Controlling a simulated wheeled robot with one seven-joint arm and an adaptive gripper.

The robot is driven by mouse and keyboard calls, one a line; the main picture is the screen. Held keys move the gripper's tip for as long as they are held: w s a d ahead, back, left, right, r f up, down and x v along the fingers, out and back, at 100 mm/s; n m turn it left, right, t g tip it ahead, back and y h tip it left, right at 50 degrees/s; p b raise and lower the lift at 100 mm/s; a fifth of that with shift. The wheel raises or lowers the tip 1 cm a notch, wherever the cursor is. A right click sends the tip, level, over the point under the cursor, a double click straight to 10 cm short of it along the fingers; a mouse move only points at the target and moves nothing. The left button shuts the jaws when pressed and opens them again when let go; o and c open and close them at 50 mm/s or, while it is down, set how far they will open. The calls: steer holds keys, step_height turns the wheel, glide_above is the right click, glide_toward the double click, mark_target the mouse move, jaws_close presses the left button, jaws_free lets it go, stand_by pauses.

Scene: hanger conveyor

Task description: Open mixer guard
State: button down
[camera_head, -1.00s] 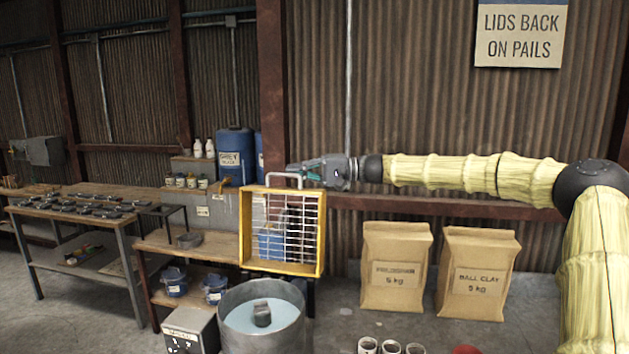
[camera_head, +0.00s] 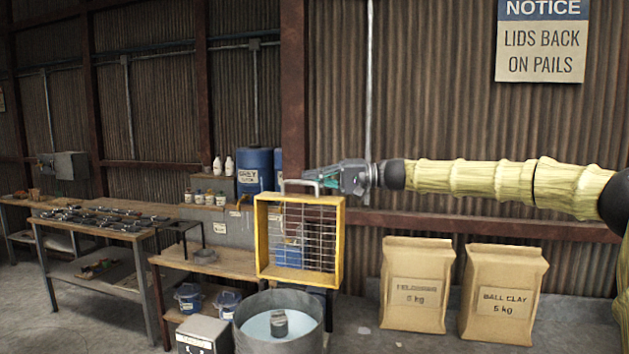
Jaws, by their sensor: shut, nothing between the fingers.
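The mixer guard (camera_head: 262,238) is a yellow frame with a wire grid. It stands upright at the back of the round grey mixer tub (camera_head: 302,302), so the tub's top is uncovered. Pale liquid and a dark mixing head (camera_head: 278,322) show inside the tub. A light bar handle sits on the guard's top edge. My gripper (camera_head: 312,176) reaches in from the right and is shut at this handle, just above the guard's top. I cannot tell whether it touches the handle.
Two paper sacks, feldspar (camera_head: 417,285) and ball clay (camera_head: 503,294), stand to the right. A small control box (camera_head: 204,336) is left of the tub. A workbench (camera_head: 105,232) with dark parts and a blue drum (camera_head: 255,168) stand further left.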

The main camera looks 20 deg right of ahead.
steer(key=shift+r, duration=0.1)
steer(key=s+d+b, duration=0.1)
steer(key=d+b, duration=0.1)
steer(key=d, duration=0.9)
steer(key=shift+s+d+r, duration=0.15)
steer(key=shift+d+r, duration=0.2)
steer(key=shift+d, duration=0.05)
